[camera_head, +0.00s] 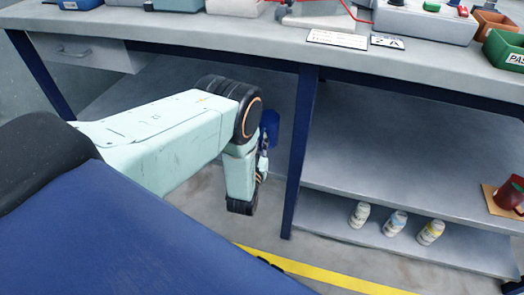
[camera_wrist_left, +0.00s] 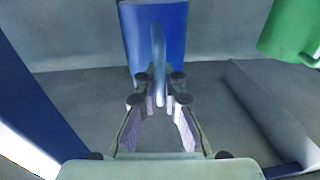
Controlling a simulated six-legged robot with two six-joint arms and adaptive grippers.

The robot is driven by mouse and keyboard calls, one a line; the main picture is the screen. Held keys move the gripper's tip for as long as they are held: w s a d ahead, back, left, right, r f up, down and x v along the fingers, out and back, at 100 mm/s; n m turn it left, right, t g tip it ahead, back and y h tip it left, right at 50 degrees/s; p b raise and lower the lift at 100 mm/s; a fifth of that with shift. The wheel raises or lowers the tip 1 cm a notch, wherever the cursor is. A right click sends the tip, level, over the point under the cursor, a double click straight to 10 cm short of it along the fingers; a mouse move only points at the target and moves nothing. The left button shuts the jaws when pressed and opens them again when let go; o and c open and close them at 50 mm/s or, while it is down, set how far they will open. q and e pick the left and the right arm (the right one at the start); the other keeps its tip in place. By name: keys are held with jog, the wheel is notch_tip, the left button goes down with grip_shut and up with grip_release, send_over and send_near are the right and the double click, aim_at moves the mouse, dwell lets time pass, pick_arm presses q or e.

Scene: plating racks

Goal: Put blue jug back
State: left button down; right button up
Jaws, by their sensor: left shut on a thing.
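My left gripper (camera_head: 263,150) reaches in from the left, in front of the workbench, near a dark blue table leg. It is shut on the handle of the blue jug (camera_head: 270,124), which is mostly hidden behind my arm in the head view. In the left wrist view, the blue jug (camera_wrist_left: 128,32) stands straight ahead. Its lighter upright handle lies between the fingertips of my left gripper (camera_wrist_left: 157,98). My right gripper is not in view.
A green jug (camera_wrist_left: 290,32) shows at the upper right of the wrist view. A red jug (camera_head: 508,194) stands on a brown board on the shelf (camera_head: 400,175). Several small bottles (camera_head: 395,223) stand on the lower shelf. The blue leg (camera_head: 300,150) is close beside the jug.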

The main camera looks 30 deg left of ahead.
pick_arm(q)
jog(key=shift+f+b, duration=0.85)
jog(key=shift+f, duration=0.85)
jog(key=shift+f, duration=0.2)
jog(key=c, duration=1.5)
grip_release()
jog(key=shift+o, duration=0.2)
jog(key=shift+r, duration=0.15)
